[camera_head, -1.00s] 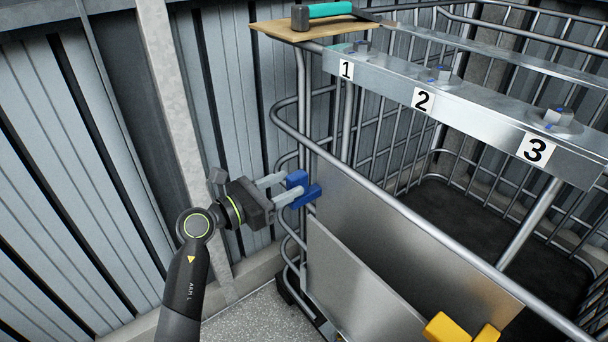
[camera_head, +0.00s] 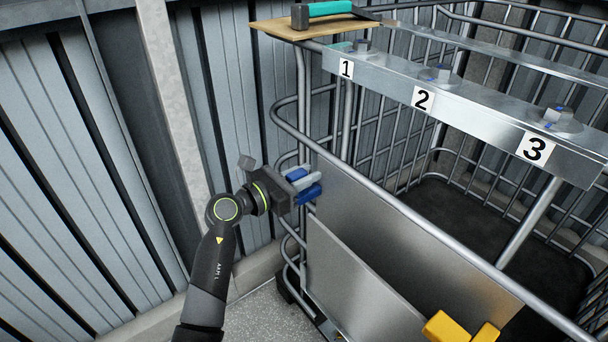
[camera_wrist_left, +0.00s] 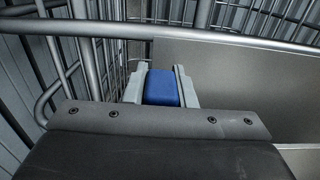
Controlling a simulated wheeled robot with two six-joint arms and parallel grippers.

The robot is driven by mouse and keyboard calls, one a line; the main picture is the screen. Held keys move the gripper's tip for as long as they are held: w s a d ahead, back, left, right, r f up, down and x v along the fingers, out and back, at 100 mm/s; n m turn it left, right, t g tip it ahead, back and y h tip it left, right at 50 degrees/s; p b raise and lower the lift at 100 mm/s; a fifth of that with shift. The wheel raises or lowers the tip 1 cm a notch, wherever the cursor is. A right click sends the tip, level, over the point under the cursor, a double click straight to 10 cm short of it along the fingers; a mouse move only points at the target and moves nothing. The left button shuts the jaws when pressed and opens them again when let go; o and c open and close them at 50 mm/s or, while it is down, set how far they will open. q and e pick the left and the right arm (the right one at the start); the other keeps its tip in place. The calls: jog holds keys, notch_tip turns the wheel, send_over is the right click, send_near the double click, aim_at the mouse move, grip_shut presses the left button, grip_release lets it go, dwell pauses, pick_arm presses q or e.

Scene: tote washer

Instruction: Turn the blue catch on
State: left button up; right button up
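The blue catch (camera_head: 308,195) sits at the left upper end of the grey metal panel on the cage front. My left gripper (camera_head: 304,175) has reached it, with one finger on each side of its blue grip. In the left wrist view the blue grip (camera_wrist_left: 161,88) fills the space between the two grey fingers, with no clear gap on either side. The gripper looks shut on it. The catch's mount is partly hidden by the fingers. My right gripper is in neither view.
A yellow catch (camera_head: 448,328) shows at the panel's lower right. A tube rail (camera_head: 390,200) runs above the panel. A metal beam (camera_head: 460,108) numbered 1 to 3 crosses the cage top. A teal-handled tool (camera_head: 328,9) lies on a board (camera_head: 280,29). Ribbed wall stands left.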

pick_arm(q)
grip_shut()
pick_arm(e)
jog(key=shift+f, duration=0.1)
